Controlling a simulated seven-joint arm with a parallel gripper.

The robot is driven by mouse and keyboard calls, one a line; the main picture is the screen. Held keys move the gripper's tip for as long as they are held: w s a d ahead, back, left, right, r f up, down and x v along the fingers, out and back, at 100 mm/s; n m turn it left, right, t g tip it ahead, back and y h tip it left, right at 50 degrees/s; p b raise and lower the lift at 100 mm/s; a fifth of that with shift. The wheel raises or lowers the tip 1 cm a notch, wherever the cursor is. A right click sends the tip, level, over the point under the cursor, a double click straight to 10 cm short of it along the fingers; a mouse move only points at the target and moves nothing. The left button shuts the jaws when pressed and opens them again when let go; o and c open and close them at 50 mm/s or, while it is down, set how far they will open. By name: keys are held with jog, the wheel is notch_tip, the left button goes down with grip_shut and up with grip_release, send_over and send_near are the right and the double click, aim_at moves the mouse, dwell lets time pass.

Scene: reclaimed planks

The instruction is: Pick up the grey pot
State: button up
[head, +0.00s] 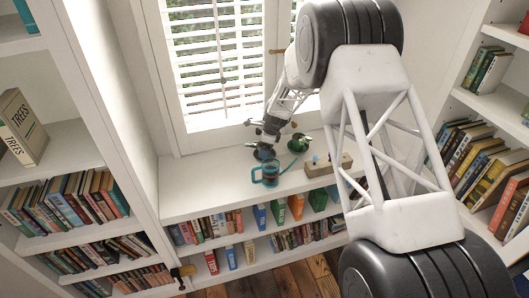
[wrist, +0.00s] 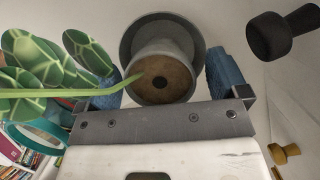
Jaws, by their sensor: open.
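The grey pot (wrist: 165,46) is in the upper middle of the wrist view, with a wider grey rim and a brown round face with a dark spot. My gripper (wrist: 152,60) is open, its blue-padded fingers on either side of the pot. The right finger is close to the pot; I cannot tell if either touches it. In the head view my gripper (head: 268,131) is over the white window shelf, and a small dark grey shape below it appears to be the pot (head: 264,153). The fingers are too small to read there.
A green object (head: 298,144) and a wooden block (head: 326,165) are to the right. Large green leaves (wrist: 45,75) overlap the left finger. A black knob-like thing (wrist: 282,32) is at upper right.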

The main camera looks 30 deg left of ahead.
jog(key=shift+c, duration=0.4)
jog(key=c, duration=1.2)
jog(key=shift+r, duration=0.1)
jog(key=shift+r, duration=4.95)
jog(key=shift+r, duration=0.25)
jog(key=shift+r, duration=1.25)
notch_tip(320, 180, down, 9)
jog(key=n, duration=0.3)
jog(key=shift+f+n+g+h, duration=0.15)
jog(key=shift+n+g+h, duration=0.15)
jog(key=shift+g, duration=0.1)
